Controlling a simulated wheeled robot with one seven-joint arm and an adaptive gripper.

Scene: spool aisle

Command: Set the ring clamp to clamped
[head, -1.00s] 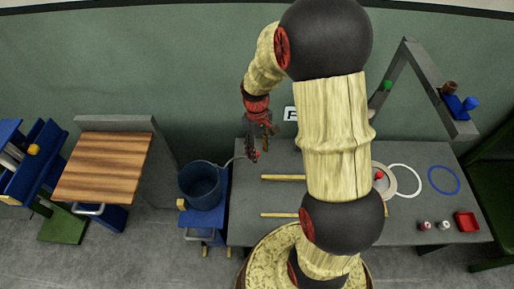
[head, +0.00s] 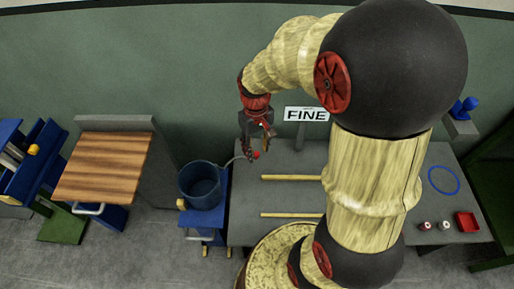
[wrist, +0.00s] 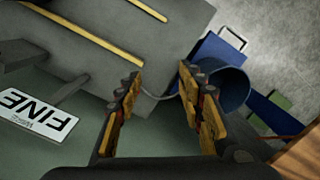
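I cannot tell for certain which part is the ring clamp. My gripper (head: 258,146) is just above or beside the knob in the head view; the gap is unclear. In the wrist view my gripper (wrist: 160,76) is open, with nothing between its fingers. The curved rod (wrist: 160,96) shows beyond the fingertips, but no red knob is clear there. My arm hides the right middle of the bench.
A blue bucket (head: 200,185) stands on a blue stand left of the bench. Two yellow rods (head: 290,178) lie on the bench. A "FINE" sign (head: 306,114) stands behind it. A blue ring (head: 444,180) and a red tray (head: 467,221) are at the right.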

